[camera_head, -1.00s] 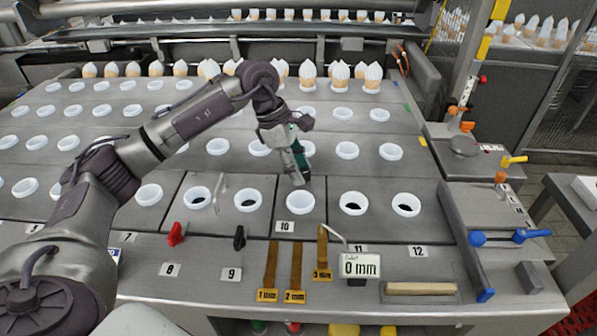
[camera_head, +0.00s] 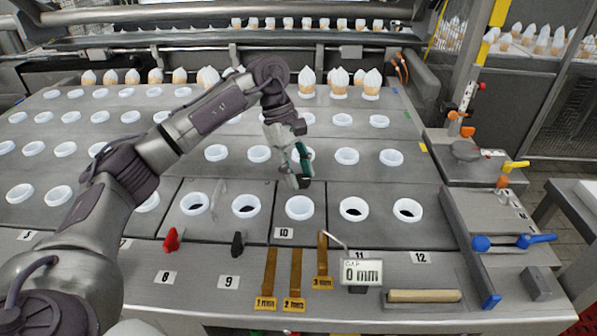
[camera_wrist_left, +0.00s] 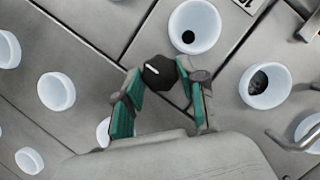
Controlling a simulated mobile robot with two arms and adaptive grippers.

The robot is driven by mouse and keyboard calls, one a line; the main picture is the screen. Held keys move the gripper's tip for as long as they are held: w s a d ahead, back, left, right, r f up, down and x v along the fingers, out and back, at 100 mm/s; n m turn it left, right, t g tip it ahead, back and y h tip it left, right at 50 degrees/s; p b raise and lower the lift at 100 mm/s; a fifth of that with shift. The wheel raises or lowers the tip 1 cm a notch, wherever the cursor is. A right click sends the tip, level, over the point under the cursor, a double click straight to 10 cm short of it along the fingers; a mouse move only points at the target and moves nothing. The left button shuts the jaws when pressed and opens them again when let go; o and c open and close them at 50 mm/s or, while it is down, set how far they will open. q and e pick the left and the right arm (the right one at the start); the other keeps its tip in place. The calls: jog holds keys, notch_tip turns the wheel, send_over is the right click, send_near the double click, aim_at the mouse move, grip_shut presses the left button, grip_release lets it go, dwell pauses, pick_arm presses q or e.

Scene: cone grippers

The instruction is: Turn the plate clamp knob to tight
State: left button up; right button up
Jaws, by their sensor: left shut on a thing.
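The plate clamp knob (camera_wrist_left: 158,73) is a black, faceted knob with a white pointer line, at the upper middle of the left wrist view. It sits on the grey plates near a seam. My left gripper (camera_head: 303,180) reaches down to it behind the cup holder at label 10 in the head view. In the left wrist view my left gripper (camera_wrist_left: 166,84) has its green-sided fingers on both sides of the knob, shut on it. In the head view the fingers mostly hide the knob. My right gripper is not in view.
White cup holders (camera_head: 299,208) stand in rows around the gripper. In front lie a red lever (camera_head: 172,240), a black lever (camera_head: 238,244), brass gauges (camera_head: 296,280), a "0 mm" display (camera_head: 361,273) and a wooden-handled tool (camera_head: 424,296). Blue handles (camera_head: 512,242) are at the right.

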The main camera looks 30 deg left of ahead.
pick_arm(q)
jog(key=o, duration=1.1)
jog(key=shift+o, duration=0.2)
jog(key=v, duration=1.2)
jog(key=shift+r, duration=0.1)
